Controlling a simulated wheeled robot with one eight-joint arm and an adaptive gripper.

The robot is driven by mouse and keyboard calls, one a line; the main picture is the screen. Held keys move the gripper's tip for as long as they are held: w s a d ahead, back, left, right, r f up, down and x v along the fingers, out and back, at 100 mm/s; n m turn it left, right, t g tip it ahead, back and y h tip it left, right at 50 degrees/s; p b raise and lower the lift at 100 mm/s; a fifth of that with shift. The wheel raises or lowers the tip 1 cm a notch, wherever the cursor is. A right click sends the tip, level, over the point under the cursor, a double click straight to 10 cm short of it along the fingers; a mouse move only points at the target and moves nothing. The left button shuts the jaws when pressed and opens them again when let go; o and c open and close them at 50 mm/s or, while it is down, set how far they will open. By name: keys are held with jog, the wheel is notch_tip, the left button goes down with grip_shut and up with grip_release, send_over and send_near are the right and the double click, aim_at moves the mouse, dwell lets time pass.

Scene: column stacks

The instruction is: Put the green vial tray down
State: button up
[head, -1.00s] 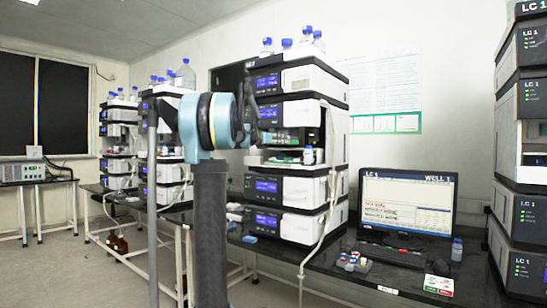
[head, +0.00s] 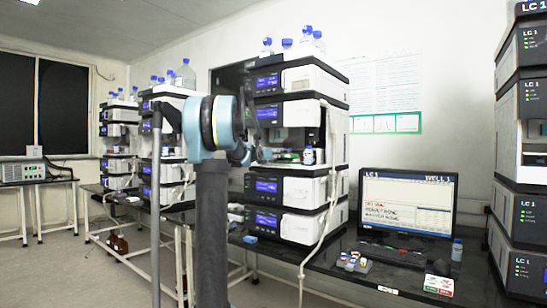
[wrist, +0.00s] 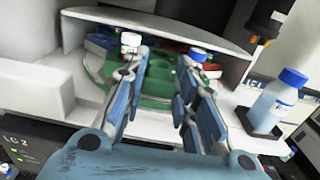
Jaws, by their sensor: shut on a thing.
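The green vial tray (wrist: 155,92) is in the open compartment of the middle instrument stack, low over the compartment floor. It also shows as a thin green strip in the head view (head: 287,156). My gripper (wrist: 163,62) has its two blue fingers around part of the tray and is shut on it. A white-capped vial (wrist: 131,45) and a blue-capped vial (wrist: 198,57) show beside the fingertips. The fingers hide part of the tray, and I cannot tell whether its underside touches the floor.
Blue (wrist: 100,40) and red (wrist: 182,48) parts show near the green tray. A blue-capped bottle (wrist: 278,100) stands in a dark holder at the compartment's right; it also shows in the head view (head: 308,156).

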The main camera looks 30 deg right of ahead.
jog(key=shift+f, duration=0.6)
jog(key=o, duration=1.1)
jog(key=shift+r, duration=0.1)
